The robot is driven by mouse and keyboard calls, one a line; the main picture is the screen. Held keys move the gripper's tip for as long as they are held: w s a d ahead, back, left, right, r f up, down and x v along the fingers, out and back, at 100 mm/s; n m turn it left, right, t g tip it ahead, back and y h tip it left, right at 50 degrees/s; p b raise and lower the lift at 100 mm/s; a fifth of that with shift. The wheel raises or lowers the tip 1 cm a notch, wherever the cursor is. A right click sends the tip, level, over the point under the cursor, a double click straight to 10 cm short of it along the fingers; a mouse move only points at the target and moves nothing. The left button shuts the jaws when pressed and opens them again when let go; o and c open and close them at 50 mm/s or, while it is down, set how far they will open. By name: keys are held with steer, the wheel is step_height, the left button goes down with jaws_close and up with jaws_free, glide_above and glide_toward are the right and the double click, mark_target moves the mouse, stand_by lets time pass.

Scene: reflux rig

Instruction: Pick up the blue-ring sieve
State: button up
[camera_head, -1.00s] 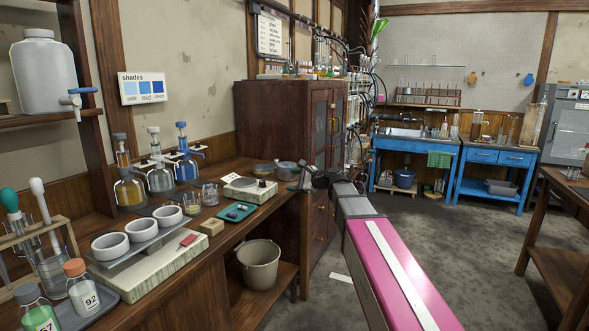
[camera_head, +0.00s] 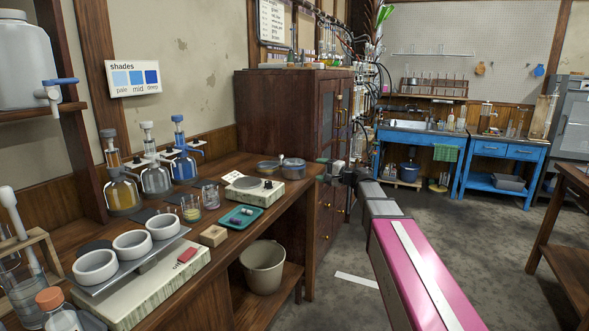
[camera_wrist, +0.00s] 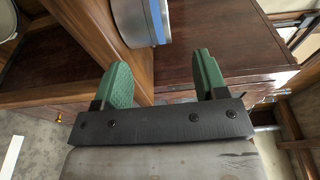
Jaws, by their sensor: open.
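The blue-ring sieve (camera_head: 293,169) is a round grey metal pan on the wooden bench near its far right end. In the wrist view the sieve (camera_wrist: 140,20) shows as a silver cylinder with a blue band, cut off by the top edge. My gripper (camera_head: 324,172) is just right of it in the head view, at the bench edge. In the wrist view my gripper (camera_wrist: 162,75) has its two green fingers spread apart with nothing held between them. The sieve lies ahead of the fingers, nearer the left one; whether they touch is unclear.
A second shallow round pan (camera_head: 267,167) sits left of the sieve. A balance (camera_head: 254,189) and a teal tray (camera_head: 241,217) stand nearer on the bench. A tall wooden cabinet (camera_head: 285,120) rises behind. A bucket (camera_head: 263,268) is below the bench. Open floor lies right.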

steer(key=shift+f+x, duration=0.2)
steer(key=shift+x, duration=2.95)
steer(key=shift+w, duration=0.1)
steer(key=shift+c, duration=0.3)
steer(key=shift+f, duration=0.1)
steer(key=c, duration=1.1)
